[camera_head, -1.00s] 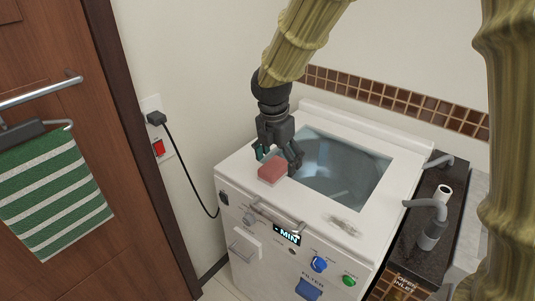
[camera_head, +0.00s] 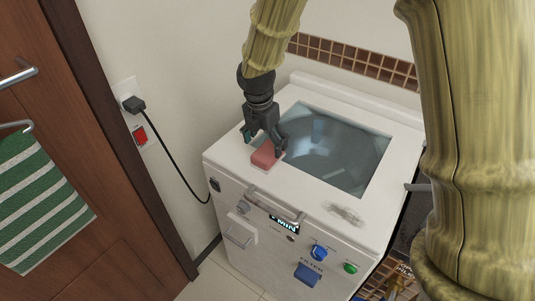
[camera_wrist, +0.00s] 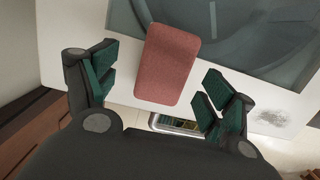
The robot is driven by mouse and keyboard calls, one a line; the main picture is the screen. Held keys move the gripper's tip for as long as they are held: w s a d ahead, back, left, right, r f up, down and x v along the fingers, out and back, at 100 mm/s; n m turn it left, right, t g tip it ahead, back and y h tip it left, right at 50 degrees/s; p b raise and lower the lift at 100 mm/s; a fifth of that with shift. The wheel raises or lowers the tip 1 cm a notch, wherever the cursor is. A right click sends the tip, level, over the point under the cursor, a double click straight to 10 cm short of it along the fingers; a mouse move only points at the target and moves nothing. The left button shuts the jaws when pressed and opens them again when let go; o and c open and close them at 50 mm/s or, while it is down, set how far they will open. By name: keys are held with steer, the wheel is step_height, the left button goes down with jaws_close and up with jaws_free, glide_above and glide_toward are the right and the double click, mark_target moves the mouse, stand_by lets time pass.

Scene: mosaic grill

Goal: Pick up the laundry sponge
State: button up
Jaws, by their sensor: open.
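The laundry sponge (camera_head: 264,157) is a pinkish-red block lying on the white top of the washing machine (camera_head: 222,158), by the left edge of its glass lid. My gripper (camera_head: 263,144) is open and just above the sponge in the head view. In the wrist view the sponge (camera_wrist: 166,65) lies ahead, between the lines of the two green-padded fingers of my gripper (camera_wrist: 158,92), with a gap to each finger. I cannot tell whether the fingers reach down to its height.
The glass lid (camera_head: 335,150) is right of the sponge. A handle (camera_head: 275,205) and knobs are on the machine's front. A wall plug (camera_head: 134,104) with a hanging cord is at left. A striped towel (camera_head: 40,205) hangs on the door. A grey smudge (camera_head: 344,213) marks the machine's top.

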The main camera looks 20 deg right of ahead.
mark_target(268, 150)
steer(key=shift+d+f, duration=0.15)
steer(key=shift+f, duration=0.1)
steer(key=shift+s+f+p, duration=0.25)
steer(key=shift+s+p, duration=0.05)
steer(key=shift+p, duration=0.05)
steer(key=f, duration=0.2)
steer(key=shift+w+d+f+p, duration=0.15)
steer(key=shift+d+f+p, duration=0.05)
steer(key=shift+f+p, duration=0.1)
steer(key=shift+w+f, duration=0.15)
steer(key=shift+f, duration=0.1)
steer(key=shift+s+r, duration=0.15)
steer(key=shift+s, duration=0.1)
steer(key=shift+w, duration=0.1)
steer(key=c, duration=0.9)
steer(key=shift+c, duration=0.2)
